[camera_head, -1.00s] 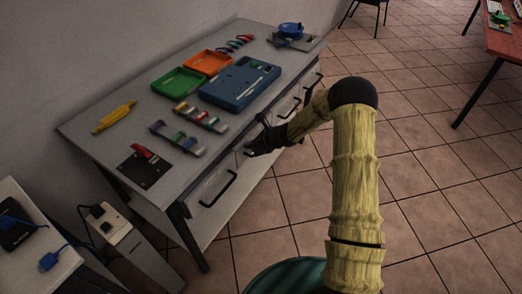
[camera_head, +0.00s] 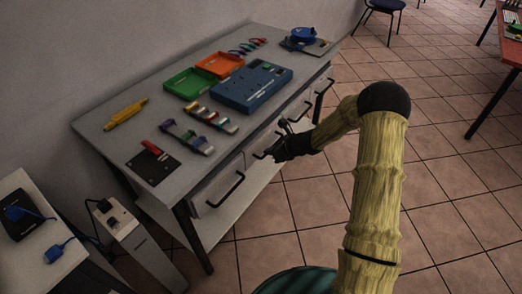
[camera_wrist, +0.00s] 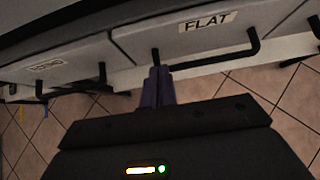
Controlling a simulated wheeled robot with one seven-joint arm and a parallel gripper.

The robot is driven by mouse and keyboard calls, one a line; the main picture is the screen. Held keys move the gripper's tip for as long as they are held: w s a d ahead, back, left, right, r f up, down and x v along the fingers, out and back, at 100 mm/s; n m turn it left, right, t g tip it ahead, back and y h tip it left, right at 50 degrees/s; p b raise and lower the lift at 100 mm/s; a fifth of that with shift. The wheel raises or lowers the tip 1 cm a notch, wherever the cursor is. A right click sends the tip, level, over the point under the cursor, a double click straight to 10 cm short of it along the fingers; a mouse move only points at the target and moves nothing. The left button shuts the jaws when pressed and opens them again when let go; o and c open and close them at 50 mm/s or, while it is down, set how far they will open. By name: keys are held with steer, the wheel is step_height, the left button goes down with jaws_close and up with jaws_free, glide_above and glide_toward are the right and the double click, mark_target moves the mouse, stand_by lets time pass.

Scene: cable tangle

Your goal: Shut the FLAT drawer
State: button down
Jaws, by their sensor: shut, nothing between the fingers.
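The FLAT drawer (camera_wrist: 190,38) shows in the wrist view as a grey front with a white FLAT label (camera_wrist: 208,21) and a black bar handle (camera_wrist: 215,57). How far it stands out is hard to tell. My gripper (camera_wrist: 157,72) is shut and empty, its fingertips just below the drawer front at the left end of that handle. I cannot tell if they touch. In the head view my gripper (camera_head: 268,155) is at the front of the workbench (camera_head: 105,150), among the drawer handles.
A neighbouring drawer (camera_wrist: 60,62) with its own handle is on the left in the wrist view. A blue case (camera_head: 250,88), trays and tools lie on the bench top. A power-strip box (camera_head: 122,220) stands near the bench's left end. Tiled floor right of the bench is open.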

steer(key=v, duration=0.9)
steer(key=shift+p, duration=0.35)
steer(key=shift+w, duration=0.15)
steer(key=shift+a, duration=0.15)
